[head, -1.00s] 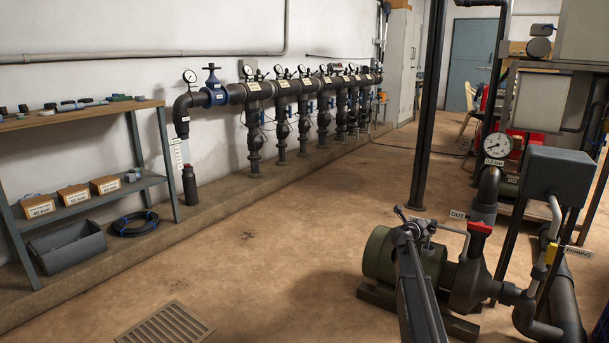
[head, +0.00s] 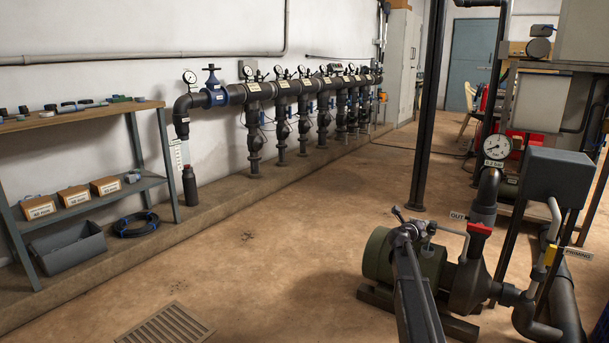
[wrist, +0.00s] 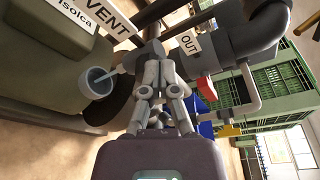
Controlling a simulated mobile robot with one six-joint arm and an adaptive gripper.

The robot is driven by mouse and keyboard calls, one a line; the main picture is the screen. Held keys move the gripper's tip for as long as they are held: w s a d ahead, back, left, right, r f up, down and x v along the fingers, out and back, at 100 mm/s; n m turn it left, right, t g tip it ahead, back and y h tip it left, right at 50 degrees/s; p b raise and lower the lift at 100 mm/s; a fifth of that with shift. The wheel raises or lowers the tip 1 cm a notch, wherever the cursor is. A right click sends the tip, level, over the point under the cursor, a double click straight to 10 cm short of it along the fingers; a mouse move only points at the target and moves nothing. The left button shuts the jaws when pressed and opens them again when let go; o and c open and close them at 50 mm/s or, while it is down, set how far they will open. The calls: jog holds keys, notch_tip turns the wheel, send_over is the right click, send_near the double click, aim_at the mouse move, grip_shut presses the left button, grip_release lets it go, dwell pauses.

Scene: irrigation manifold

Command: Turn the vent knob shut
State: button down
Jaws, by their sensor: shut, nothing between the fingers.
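A VENT label (wrist: 110,15) shows at the top left of the wrist view, on the pump's green-grey body. A small dark block (wrist: 150,52) sits just beyond my fingertips; I cannot tell whether it is the vent knob or its fitting. A small round grey cup (wrist: 97,82) is left of the fingers, apart from them. My gripper (wrist: 160,68) is shut and empty, its tips close to the dark block; contact is unclear. In the head view my gripper (head: 408,232) is in front of the green pump (head: 378,256), and the knob cannot be made out there.
A red handle (head: 479,230) is on the OUT pipe, right of my gripper; it also shows in the wrist view (wrist: 207,88). A pressure gauge (head: 497,147) and grey box (head: 568,178) stand behind. The floor (head: 260,250) to the left is clear.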

jog(key=s+a, duration=0.1)
jog(key=s, duration=0.1)
jog(key=s+a, duration=0.1)
jog(key=s, duration=0.1)
jog(key=shift+a, duration=0.35)
jog(key=shift+r, duration=0.1)
